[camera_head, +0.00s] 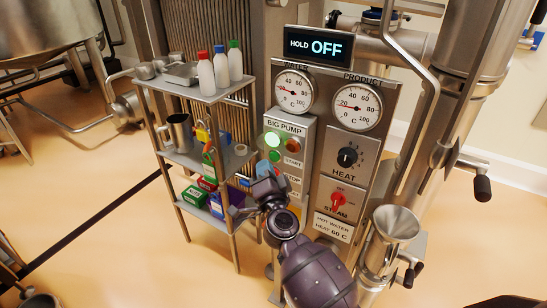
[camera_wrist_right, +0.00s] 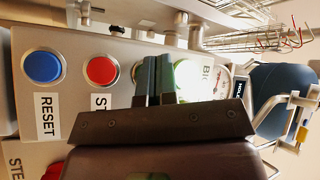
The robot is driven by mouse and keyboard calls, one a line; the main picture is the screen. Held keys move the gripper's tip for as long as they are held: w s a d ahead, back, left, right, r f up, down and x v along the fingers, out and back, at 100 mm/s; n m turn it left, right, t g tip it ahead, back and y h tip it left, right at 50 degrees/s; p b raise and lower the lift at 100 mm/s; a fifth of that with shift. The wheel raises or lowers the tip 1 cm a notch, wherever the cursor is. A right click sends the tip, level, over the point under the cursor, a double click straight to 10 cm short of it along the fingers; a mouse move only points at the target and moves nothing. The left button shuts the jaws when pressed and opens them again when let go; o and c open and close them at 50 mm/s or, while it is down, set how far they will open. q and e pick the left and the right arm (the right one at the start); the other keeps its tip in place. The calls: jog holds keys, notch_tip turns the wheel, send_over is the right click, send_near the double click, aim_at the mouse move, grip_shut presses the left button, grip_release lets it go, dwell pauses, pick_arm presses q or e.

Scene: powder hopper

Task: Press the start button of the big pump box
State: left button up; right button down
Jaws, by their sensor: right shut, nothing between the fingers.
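The big pump box (camera_head: 301,133) is a grey panel with a lit green lamp at its top. Its green start button (camera_head: 274,155) sits just below the lamp, beside the START label. My right gripper (camera_head: 265,168) is shut and empty in front of the box, just below the start button in the head view. In the right wrist view the shut fingers (camera_wrist_right: 156,62) cover most of the start button, between the red stop button (camera_wrist_right: 101,70) and the bright lamp (camera_wrist_right: 192,82). I cannot tell whether the fingertips touch the button. The blue reset button (camera_wrist_right: 43,66) is at the left. My left gripper is out of view.
Left of the box stands a shelf rack (camera_head: 205,95) with capped bottles, a metal mug and coloured boxes. To its right is the control panel (camera_head: 357,143) with gauges, a heat knob and a red steam switch. The display (camera_head: 318,48) reads HOLD OFF. Steel pipes stand at right.

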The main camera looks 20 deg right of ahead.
jog(key=shift+s+a+p, duration=0.2)
jog(key=shift+s+a, duration=0.55)
jog(key=shift+a, duration=0.2)
jog(key=shift+s+a+p, duration=0.2)
jog(key=shift+s+a, duration=0.5)
jog(key=shift+a, duration=0.25)
jog(key=s+d+f+n+g+y, duration=0.1)
jog(key=s+d+f+n+g, duration=0.3)
jog(key=s+f, duration=0.7)
jog(key=s+d+f+n+g+y, duration=0.1)
jog(key=s+d+f+n+g, duration=0.3)
jog(key=s+d+f+n, duration=0.4)
jog(key=s+f+n, duration=0.2)
jog(key=s+f, duration=0.1)
jog(key=s, duration=0.3)
jog(key=shift+s+d+f+g+y+b, duration=0.2)
jog(key=shift+g+y+b, duration=0.1)
jog(key=shift+g+b, duration=0.1)
